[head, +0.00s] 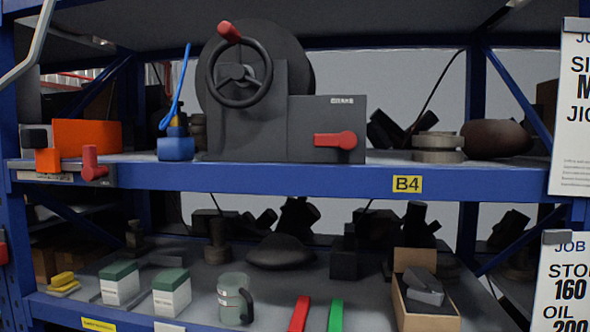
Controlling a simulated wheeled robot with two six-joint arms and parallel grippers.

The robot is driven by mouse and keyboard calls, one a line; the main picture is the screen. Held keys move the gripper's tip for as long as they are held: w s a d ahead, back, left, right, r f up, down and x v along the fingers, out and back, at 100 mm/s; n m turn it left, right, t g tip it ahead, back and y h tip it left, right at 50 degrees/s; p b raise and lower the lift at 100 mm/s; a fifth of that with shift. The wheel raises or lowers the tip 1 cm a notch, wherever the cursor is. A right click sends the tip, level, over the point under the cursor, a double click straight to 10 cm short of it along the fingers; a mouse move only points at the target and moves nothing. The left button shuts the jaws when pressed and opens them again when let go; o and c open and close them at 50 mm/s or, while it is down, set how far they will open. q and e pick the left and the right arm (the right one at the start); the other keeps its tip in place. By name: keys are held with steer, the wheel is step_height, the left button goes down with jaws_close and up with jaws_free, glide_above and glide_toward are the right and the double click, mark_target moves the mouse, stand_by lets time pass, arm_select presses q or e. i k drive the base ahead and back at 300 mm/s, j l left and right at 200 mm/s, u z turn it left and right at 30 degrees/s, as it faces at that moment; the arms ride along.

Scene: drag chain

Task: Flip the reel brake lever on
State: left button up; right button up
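The reel (303,58) is a large dark drum on a grey stand on the upper shelf. A handwheel (240,72) with a red knob (229,32) is on its front left. A dark grey box (325,112) with small white lettering, too small to read surely, is at its right. The red brake lever (334,139) is on the front of this box. Neither of my grippers shows in the head view.
The blue shelf edge (290,180) with a yellow B4 label (407,184) runs below the reel. A blue block (176,148) stands left of it. Round grey discs (438,147) stand to its right. The lower shelf holds a jug (235,299) and an open carton (425,318).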

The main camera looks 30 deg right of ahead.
mark_target(348, 140)
steer(key=z, duration=1.25)
